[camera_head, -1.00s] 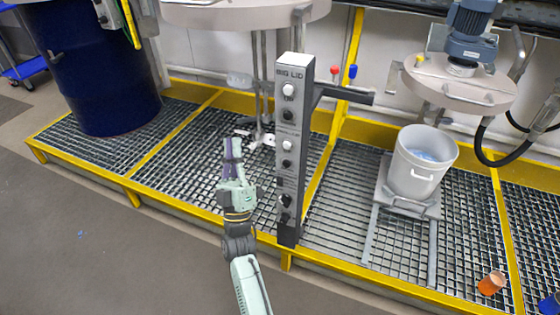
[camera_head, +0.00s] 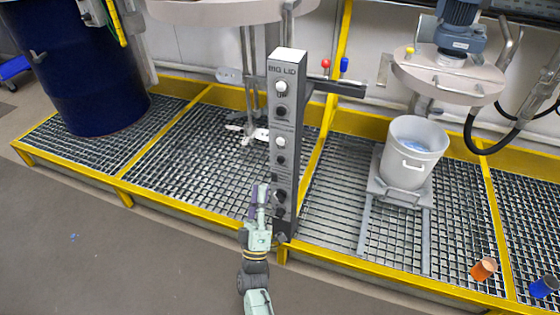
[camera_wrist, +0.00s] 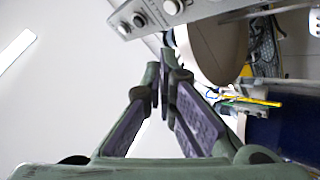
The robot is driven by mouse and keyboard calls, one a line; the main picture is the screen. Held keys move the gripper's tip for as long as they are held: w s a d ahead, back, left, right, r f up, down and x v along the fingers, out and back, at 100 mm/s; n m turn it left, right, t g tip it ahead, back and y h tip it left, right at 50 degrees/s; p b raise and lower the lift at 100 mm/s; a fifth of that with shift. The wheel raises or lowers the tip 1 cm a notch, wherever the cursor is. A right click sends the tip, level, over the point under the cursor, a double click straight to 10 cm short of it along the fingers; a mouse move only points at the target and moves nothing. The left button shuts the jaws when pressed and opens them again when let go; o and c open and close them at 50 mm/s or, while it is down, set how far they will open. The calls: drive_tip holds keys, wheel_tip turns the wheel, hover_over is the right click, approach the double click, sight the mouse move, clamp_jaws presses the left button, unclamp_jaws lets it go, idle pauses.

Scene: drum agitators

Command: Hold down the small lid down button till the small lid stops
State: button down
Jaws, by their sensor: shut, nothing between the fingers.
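The grey control post (camera_head: 286,140) stands at the centre of the head view, with "BIG LID" at its top. Its front carries a column of white and black buttons, including a white one (camera_head: 280,141) and a black one (camera_head: 280,160); the lower labels are too small to read. The small lid (camera_head: 447,76) hangs under its blue motor, above and apart from the grey bucket (camera_head: 414,150). My gripper (camera_head: 262,189) is shut and empty, beside the post's lower left side; contact cannot be told. In the wrist view, its fingertips (camera_wrist: 161,68) lie below the button panel (camera_wrist: 150,14).
The big lid (camera_head: 230,10) and its stirrer hang left of the post. A dark blue drum (camera_head: 82,65) stands at far left. Yellow-edged grating (camera_head: 175,158) lies behind the post. An orange cup (camera_head: 483,269) and a blue cup (camera_head: 545,286) lie at lower right.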

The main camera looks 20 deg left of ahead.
sight(281, 159)
drive_tip(key=w+b, duration=0.3)
drive_tip(key=w, duration=0.5)
drive_tip(key=shift+w, duration=0.25)
drive_tip(key=shift+d, duration=0.1)
idle(1.1)
drive_tip(key=shift+w+b, duration=0.3)
drive_tip(key=shift+w, duration=0.1)
